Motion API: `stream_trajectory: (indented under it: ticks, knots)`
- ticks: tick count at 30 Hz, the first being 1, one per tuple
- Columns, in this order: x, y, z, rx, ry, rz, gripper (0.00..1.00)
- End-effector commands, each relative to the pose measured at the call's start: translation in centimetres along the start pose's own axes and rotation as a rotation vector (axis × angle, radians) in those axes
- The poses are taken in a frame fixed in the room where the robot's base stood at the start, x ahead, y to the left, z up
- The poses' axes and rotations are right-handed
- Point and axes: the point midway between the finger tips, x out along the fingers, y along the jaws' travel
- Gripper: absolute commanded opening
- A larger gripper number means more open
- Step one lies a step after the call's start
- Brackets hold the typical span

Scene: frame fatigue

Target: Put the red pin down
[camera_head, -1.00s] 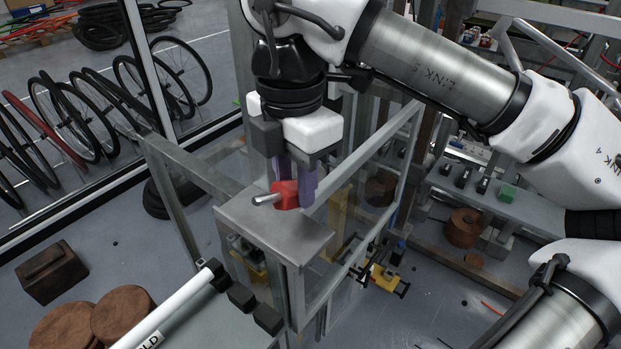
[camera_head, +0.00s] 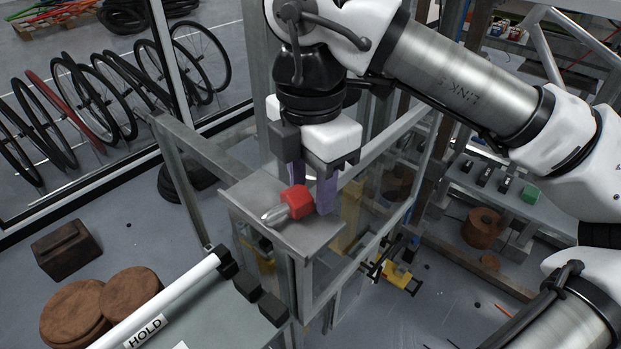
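The red pin (camera_head: 294,202) has a red head and a silver shank. It lies on a small grey metal plate (camera_head: 249,193) at the top of a frame post, with its shank pointing to the lower left. My gripper (camera_head: 311,197) is right above the plate, pointing down. Its two purple fingers stand apart, with a visible gap between them, and look open. The red head is in front of and between the fingertips. Whether a finger still touches the head cannot be told.
A white bar marked HOLD (camera_head: 160,308) and several black blocks (camera_head: 247,284) are in front of the plate. Metal frame rails (camera_head: 190,185) rise around it. Brown round blocks (camera_head: 128,292) stand at the lower left. Wheels hang behind at the upper left.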

Motion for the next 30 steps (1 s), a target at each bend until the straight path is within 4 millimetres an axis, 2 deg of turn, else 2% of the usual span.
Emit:
stream_trajectory:
  ticks: [3, 14, 17, 24, 30]
  knots:
    - [-0.1, 0.0, 0.0, 0.0, 0.0, 0.0, 0.54]
    - [-0.7, 0.0, 0.0, -0.001, 0.0, 0.0, 0.54]
    - [-2.3, 0.0, 0.0, 0.001, -0.001, 0.0, 0.54]
    - [-7.4, 0.0, 0.0, 0.002, -0.002, -0.001, 0.54]
    - [-10.7, 0.0, 0.0, 0.002, -0.001, 0.0, 0.54]
